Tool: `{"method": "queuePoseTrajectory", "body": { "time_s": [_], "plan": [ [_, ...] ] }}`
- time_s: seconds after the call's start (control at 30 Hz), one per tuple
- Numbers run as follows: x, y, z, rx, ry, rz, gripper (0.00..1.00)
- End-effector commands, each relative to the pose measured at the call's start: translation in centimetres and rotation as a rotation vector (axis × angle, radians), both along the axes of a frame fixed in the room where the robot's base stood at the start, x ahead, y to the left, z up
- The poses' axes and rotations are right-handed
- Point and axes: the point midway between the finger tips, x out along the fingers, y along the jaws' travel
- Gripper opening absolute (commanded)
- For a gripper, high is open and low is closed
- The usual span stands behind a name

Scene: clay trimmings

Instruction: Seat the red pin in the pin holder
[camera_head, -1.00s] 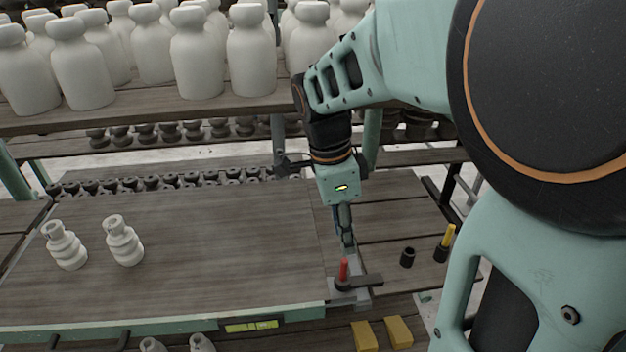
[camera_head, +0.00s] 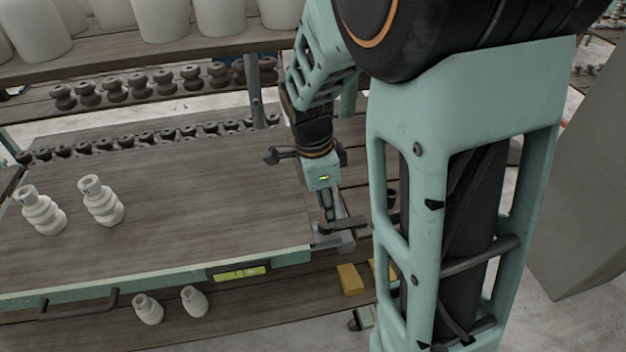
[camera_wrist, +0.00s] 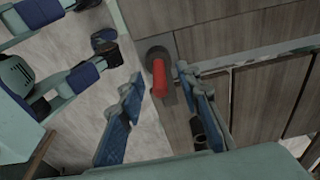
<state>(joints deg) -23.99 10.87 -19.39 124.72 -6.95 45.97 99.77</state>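The red pin (camera_wrist: 160,80) shows in the wrist view, standing in a dark round base. In the head view I cannot make it out; my gripper hides it. My gripper (camera_wrist: 163,92) is open, with its two blue-padded fingers on either side of the pin and a gap visible to the left one. In the head view my gripper (camera_head: 326,222) points down over the dark bracket (camera_head: 347,224) at the table's right corner. A small dark cylinder, probably the pin holder (camera_head: 390,197), is partly hidden behind my arm. A dark open cylinder (camera_wrist: 197,130) shows beside the right finger in the wrist view.
The wooden table (camera_head: 190,215) holds two white ribbed pieces (camera_head: 100,202) at its left. Yellow blocks (camera_head: 350,279) lie on the lower boards in front.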

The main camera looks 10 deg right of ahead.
Motion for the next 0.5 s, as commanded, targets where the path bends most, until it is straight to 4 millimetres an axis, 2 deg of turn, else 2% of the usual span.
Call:
{"method": "queuePoseTrajectory", "body": {
  "time_s": [0.2,0.5],
  "plan": [
    [-0.01,-0.03,-0.13,0.000,0.000,0.000,0.32],
    [0.00,-0.01,-0.10,0.000,0.000,0.000,0.00]
  ]
}}
